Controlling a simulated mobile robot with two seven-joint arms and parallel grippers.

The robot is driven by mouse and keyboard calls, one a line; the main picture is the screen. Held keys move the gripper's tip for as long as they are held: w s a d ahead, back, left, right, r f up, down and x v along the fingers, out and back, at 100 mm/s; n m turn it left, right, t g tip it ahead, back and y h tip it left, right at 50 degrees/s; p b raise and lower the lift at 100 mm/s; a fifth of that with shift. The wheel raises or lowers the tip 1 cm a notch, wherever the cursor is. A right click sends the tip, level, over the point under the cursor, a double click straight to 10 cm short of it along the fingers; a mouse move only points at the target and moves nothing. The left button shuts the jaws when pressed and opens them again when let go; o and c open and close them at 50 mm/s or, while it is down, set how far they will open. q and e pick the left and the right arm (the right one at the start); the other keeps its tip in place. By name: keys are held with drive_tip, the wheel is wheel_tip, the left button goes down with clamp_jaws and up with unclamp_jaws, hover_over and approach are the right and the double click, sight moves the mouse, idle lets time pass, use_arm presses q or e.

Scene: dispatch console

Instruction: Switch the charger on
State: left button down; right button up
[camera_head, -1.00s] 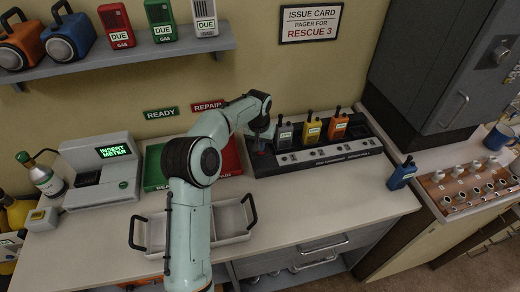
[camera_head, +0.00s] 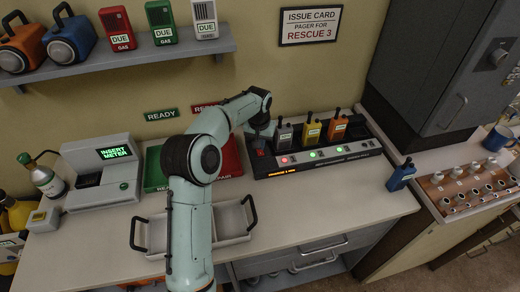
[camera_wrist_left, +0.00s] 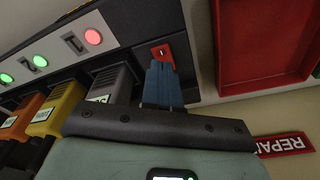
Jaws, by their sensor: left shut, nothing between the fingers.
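The charger (camera_head: 330,161) is a long black unit at the back of the counter. It holds a grey (camera_head: 284,135), a yellow (camera_head: 311,132) and an orange radio (camera_head: 337,127). Its front lights glow red and green, and orange text is lit at its left end. In the left wrist view the charger (camera_wrist_left: 62,62) shows a red switch (camera_wrist_left: 162,50) at its end. My left gripper (camera_wrist_left: 163,68) is shut and empty, its fingertips at the switch; I cannot tell if they touch. In the head view the gripper (camera_head: 262,141) is partly hidden by its wrist. My right gripper is not in view.
A blue radio (camera_head: 402,175) stands at the counter's right end. Left are a meter tester (camera_head: 103,172), green and red trays, and a pale two-part tray (camera_head: 150,238) below my arm. A dark cabinet (camera_head: 430,70) rises at the right. The counter's front right is clear.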

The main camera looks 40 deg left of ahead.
sight(261, 154)
use_arm(q)
drive_tip(key=shift+r, duration=2.2)
